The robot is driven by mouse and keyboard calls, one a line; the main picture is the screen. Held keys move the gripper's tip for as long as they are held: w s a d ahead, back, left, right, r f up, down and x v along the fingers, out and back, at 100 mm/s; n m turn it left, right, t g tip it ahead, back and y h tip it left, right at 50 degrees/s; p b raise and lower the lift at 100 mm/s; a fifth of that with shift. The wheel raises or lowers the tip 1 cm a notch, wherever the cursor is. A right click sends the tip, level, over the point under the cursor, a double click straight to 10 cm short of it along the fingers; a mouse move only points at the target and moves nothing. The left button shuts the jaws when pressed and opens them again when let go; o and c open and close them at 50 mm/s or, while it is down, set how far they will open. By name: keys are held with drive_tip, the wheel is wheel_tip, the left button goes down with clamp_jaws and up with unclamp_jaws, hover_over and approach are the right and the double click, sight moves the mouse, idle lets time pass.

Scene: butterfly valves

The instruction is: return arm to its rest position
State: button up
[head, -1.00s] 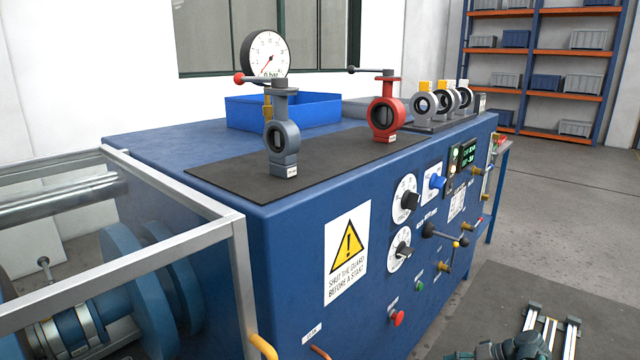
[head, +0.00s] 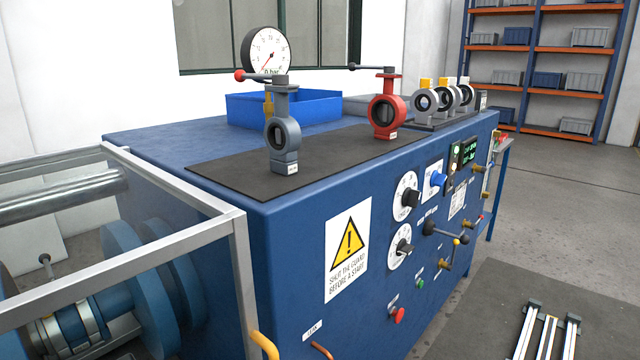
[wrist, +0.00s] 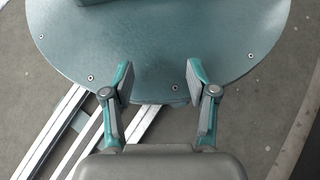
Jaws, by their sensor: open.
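My gripper (wrist: 158,82) shows in the wrist view with its two fingers spread apart and nothing between them. Below it is a rounded grey-green plate (wrist: 215,45) with small screws, which looks like part of my own base. My gripper and arm are not visible in the head view. On the blue bench, a grey-blue butterfly valve (head: 283,135) and a red butterfly valve (head: 386,112) stand upright on a black mat (head: 240,172).
Floor rails (head: 545,330) lie at lower right on a dark mat. A metal guard frame (head: 190,240) encloses a blue drum at left. Controls and a small handwheel (head: 447,237) project from the bench front. A blue bin (head: 310,108) and gauge (head: 265,52) stand behind the valves.

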drive_tip(key=s+a+n+g+h, duration=0.1)
drive_tip(key=s+a, duration=0.1)
drive_tip(key=s, duration=0.3)
drive_tip(key=w+r+t+p, duration=0.2)
drive_tip(key=w+r+p, duration=0.1)
drive_tip(key=r+p, duration=0.5)
drive_tip(key=w+r+t+p, duration=0.2)
drive_tip(key=r+p, duration=0.5)
drive_tip(key=p, duration=0.7)
drive_tip(key=shift+w+d+r+t+p, duration=0.15)
drive_tip(key=shift+w+r+t+p, duration=0.25)
drive_tip(key=shift+w, duration=0.35)
drive_tip(key=shift+c, duration=0.3)
